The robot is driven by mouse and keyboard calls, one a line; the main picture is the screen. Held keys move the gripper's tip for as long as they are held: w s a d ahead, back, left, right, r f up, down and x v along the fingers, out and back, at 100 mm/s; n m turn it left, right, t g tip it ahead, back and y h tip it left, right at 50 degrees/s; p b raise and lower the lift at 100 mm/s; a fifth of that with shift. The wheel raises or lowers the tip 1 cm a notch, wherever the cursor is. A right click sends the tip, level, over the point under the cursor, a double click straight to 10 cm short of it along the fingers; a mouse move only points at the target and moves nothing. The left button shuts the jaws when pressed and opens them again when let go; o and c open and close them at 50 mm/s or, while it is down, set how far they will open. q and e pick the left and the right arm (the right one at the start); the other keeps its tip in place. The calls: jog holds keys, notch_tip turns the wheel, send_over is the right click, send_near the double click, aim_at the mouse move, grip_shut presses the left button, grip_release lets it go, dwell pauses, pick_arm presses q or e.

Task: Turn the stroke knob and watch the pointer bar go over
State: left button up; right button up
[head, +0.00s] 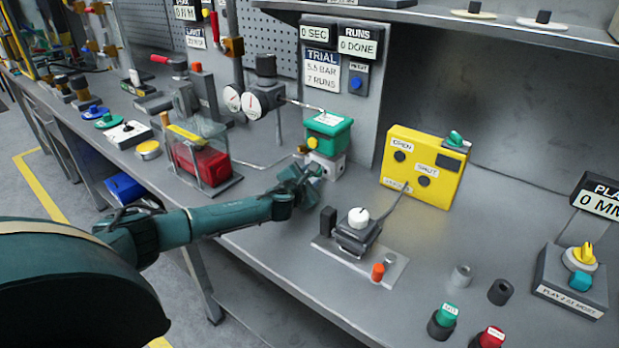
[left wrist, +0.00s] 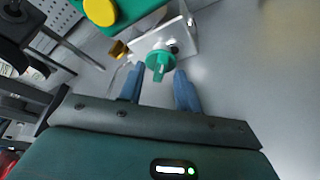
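A green knob (left wrist: 160,63) sits on the face of a white block (left wrist: 180,38), under a green actuator box (head: 327,133). The knob also shows in the head view (head: 316,170), partly behind my gripper. My left gripper (head: 302,180) is at the knob, its two blue fingers apart in the left wrist view (left wrist: 160,86). The knob lies between and just beyond the fingertips; I cannot tell if they touch it. A yellow round cap (left wrist: 100,11) shows on the green box. I cannot make out a pointer bar. My right gripper is not in view.
Two pressure gauges (head: 242,103) and a thin pipe stand left of the green box. A yellow control box (head: 424,166) and a white-topped knob unit (head: 358,230) stand to the right.

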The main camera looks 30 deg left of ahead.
pick_arm(q)
jog(key=shift+c, duration=0.5)
jog(key=c, duration=0.5)
grip_shut()
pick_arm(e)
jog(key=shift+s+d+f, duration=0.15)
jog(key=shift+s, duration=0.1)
